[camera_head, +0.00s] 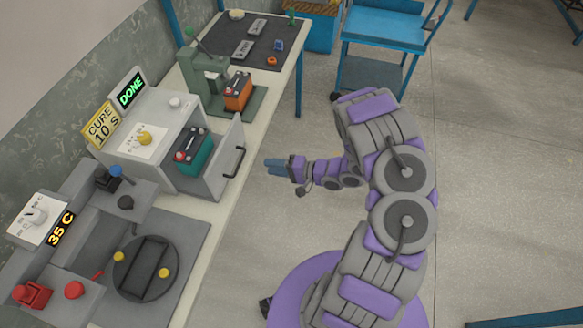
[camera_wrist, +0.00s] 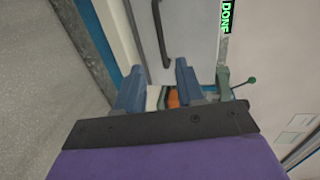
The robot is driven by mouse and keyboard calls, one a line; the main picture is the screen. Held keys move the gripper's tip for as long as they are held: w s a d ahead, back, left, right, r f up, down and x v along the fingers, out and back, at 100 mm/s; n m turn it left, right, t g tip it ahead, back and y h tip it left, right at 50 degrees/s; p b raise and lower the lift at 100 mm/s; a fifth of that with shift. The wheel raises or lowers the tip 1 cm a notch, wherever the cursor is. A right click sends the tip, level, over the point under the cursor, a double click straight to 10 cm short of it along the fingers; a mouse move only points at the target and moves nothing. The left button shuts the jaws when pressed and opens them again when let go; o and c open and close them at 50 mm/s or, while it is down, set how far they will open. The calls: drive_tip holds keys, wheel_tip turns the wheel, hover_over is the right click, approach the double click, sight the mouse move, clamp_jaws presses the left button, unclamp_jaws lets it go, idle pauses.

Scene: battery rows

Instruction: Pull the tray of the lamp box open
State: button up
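The lamp box (camera_head: 145,110) is a light grey box on the bench with a yellow knob on top. Its tray (camera_head: 226,150) stands out on the right side, with a dark handle (camera_head: 236,162) on its front panel. A teal battery (camera_head: 193,152) sits in the tray. My gripper (camera_head: 268,164) is in front of the handle, to its right and apart from it. In the wrist view, my gripper (camera_wrist: 159,68) has its two blue-grey fingers apart with nothing seen held between them. The handle (camera_wrist: 161,38) shows beyond the fingertips.
A "CURE 10 S" sign (camera_head: 102,125) and a green "DONE" display (camera_head: 131,90) stand on the box. A green press (camera_head: 208,75) with an orange battery (camera_head: 238,92) is behind. A 35 C station (camera_head: 60,230) is in front.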

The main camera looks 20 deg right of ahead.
drive_tip(key=v, duration=0.6)
idle(0.5)
drive_tip(key=w+d+r+n+h, duration=0.25)
drive_tip(key=w+d+h, duration=0.2)
drive_tip(key=d, duration=0.25)
drive_tip(key=w+d+r+n+h, duration=0.1)
drive_tip(key=w+d+r+h, duration=0.2)
drive_tip(key=d+h, duration=0.4)
drive_tip(key=s+d+r+g+h, duration=0.1)
drive_tip(key=s+d+r+h, duration=0.15)
drive_tip(key=r, duration=0.45)
drive_tip(key=s+d+r+g+h, duration=0.1)
drive_tip(key=d+r+g+h, duration=0.2)
drive_tip(key=r, duration=0.4)
drive_tip(key=s+a+r+n+g+y, duration=0.2)
drive_tip(key=s+a+r+g, duration=0.1)
drive_tip(key=s+a, duration=1)
drive_tip(key=s+a+r+n+g+y, duration=0.2)
drive_tip(key=s+a+r+g, duration=0.2)
drive_tip(key=s+a, duration=0.9)
drive_tip(key=s+r, duration=0.1)
drive_tip(key=s, duration=0.7)
drive_tip(key=shift+a+r+y, duration=0.2)
drive_tip(key=shift+a+y, duration=0.1)
drive_tip(key=shift+y, duration=0.1)
